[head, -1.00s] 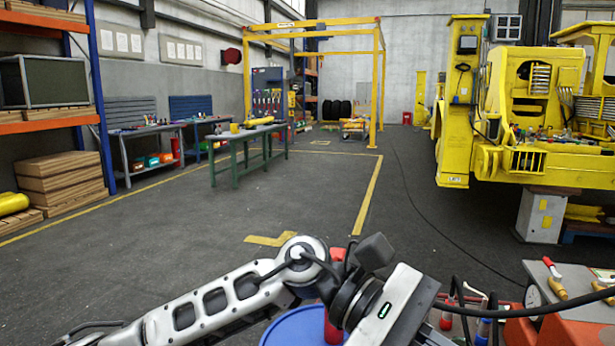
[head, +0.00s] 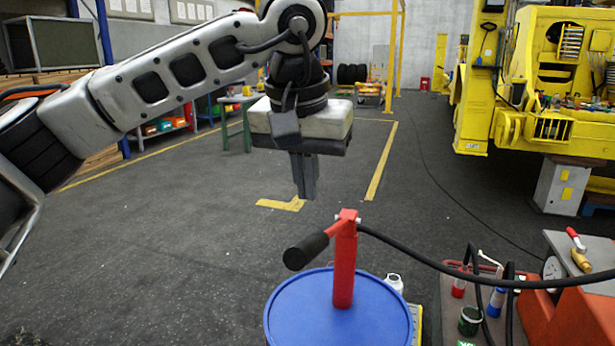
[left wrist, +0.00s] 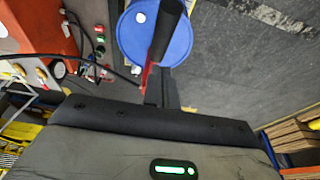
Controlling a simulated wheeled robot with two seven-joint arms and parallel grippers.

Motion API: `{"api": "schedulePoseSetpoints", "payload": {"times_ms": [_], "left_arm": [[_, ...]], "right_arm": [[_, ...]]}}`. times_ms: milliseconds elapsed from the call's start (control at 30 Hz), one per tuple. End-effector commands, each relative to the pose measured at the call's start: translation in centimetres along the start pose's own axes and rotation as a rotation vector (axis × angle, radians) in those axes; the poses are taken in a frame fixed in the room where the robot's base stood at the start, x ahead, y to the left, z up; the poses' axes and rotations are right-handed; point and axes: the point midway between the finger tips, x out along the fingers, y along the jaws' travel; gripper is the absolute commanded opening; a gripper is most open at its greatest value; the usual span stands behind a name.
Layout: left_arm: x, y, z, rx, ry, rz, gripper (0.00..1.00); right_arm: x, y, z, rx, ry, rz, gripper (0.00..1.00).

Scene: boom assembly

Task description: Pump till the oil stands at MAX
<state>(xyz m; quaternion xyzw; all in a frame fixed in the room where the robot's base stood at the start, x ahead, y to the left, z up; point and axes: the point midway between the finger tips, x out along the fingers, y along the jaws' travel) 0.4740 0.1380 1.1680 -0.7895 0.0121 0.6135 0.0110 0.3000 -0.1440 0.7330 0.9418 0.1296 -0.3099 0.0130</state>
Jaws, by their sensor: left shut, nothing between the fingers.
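A red hand pump (head: 344,265) stands upright on a blue drum lid (head: 300,318) in the head view. Its black-gripped handle (head: 305,251) sticks out to the lower left from the pump top. A black hose runs from the pump to the right. My left gripper (head: 304,195) points down, shut and empty, above and a little behind the handle, apart from it. In the left wrist view the drum lid (left wrist: 184,48) and the dark handle (left wrist: 167,30) show beyond my gripper fingers (left wrist: 161,92). My right gripper is not in view. No oil level mark is readable.
A red tray (head: 455,300) with small bottles and a green can (head: 470,320) sits right of the drum. An orange unit (head: 570,315) with a gauge and a red-handled valve (head: 577,245) stands at the right. Floor left of the drum is clear.

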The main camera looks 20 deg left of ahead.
Motion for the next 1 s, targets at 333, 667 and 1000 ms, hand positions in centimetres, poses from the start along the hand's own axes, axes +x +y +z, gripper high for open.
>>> {"api": "schedulePoseSetpoints", "payload": {"times_ms": [333,667,1000], "left_arm": [[1.4,0.0,0.4,-0.001,0.000,0.003,0.00],[3.3,0.0,0.9,-0.001,-0.002,0.002,0.00],[7.3,0.0,1.9,-0.001,-0.001,0.002,0.00]], "right_arm": [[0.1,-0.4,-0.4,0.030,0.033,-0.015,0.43],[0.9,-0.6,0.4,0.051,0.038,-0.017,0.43],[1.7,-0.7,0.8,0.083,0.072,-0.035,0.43]]}}
